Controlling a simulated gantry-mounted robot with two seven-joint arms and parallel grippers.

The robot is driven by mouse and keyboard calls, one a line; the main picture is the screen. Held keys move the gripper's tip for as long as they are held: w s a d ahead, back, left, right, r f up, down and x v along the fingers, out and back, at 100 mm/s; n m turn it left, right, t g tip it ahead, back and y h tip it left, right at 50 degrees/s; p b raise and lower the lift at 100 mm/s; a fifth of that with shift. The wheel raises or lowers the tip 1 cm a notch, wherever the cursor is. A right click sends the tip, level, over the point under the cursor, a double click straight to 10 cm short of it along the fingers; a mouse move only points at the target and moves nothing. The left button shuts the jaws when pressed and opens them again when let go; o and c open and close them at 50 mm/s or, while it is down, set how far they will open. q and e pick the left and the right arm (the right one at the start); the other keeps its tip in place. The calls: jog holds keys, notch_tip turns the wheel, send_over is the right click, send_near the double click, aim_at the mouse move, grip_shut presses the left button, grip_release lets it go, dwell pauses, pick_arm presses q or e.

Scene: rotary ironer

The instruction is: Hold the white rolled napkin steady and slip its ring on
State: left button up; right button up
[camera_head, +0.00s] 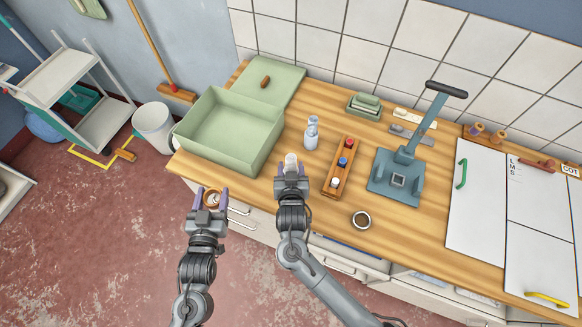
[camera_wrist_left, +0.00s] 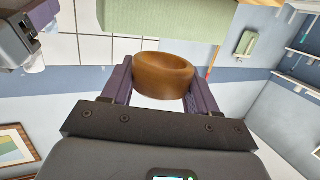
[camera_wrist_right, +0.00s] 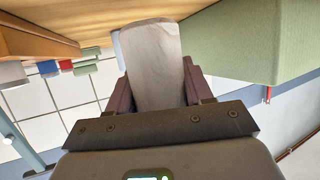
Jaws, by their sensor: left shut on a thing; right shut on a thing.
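My left gripper (camera_head: 213,197) is shut on a brown wooden ring (camera_wrist_left: 163,76), held in front of the counter's front edge, below the green bin. The ring also shows between the fingers in the head view (camera_head: 212,199). My right gripper (camera_head: 291,172) is shut on the white rolled napkin (camera_wrist_right: 155,62), which sticks out beyond the fingertips. The ring and the napkin are apart, the ring to the left. The napkin's gripped part is partly hidden by the fingers.
A green bin (camera_head: 228,148) stands on the wooden counter at left, its green lid (camera_head: 275,80) behind.

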jog(key=shift+f, duration=0.15)
jog(key=shift+f, duration=1.15)
jog(key=shift+f, duration=0.2)
jog(key=o, duration=0.8)
jog(key=shift+r+p, duration=0.3)
jog(key=shift+p, duration=0.1)
jog(key=shift+c, duration=0.2)
jog(key=c, duration=0.5)
dwell(0.5)
